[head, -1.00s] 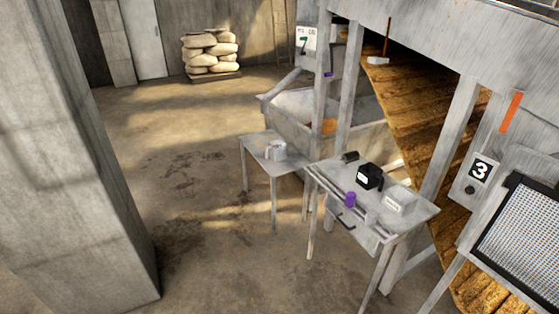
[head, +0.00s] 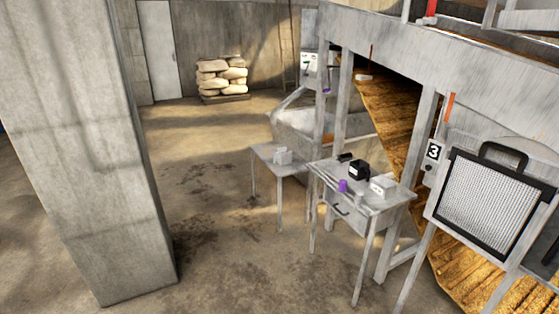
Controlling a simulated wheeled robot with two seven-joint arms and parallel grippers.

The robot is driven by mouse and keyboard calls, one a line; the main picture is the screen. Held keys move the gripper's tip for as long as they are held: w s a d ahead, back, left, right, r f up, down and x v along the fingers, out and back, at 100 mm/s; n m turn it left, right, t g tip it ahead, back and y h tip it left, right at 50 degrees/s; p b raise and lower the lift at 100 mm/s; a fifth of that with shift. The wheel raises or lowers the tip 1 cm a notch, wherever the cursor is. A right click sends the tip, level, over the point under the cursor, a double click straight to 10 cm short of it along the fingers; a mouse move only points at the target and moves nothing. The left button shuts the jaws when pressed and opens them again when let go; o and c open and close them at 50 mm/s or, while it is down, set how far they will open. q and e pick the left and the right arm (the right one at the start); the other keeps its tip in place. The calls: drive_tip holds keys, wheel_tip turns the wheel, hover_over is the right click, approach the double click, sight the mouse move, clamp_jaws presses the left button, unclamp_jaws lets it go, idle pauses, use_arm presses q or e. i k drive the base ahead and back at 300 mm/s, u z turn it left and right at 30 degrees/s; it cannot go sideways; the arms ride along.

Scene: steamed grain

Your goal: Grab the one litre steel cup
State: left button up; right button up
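A small pale grey cup-like object (head: 283,156) stands on the small side table (head: 262,154) near the middle of the head view. It may be the steel cup, but it is too small to read its size or markings. Neither of my grippers shows in the view, and nothing of mine is near the object.
A drawer table (head: 345,215) to the right holds a black box (head: 359,170), a purple cup (head: 342,185) and a grey box (head: 383,187). A concrete pillar (head: 85,140) fills the left. A mesh screen (head: 493,205) stands at right. Open floor (head: 225,265) lies between.

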sight(284, 155)
drive_tip(key=u, duration=0.75)
drive_tip(key=i, duration=2.6)
drive_tip(key=z, duration=1.35)
drive_tip(key=i, duration=0.95)
drive_tip(key=z, duration=0.95)
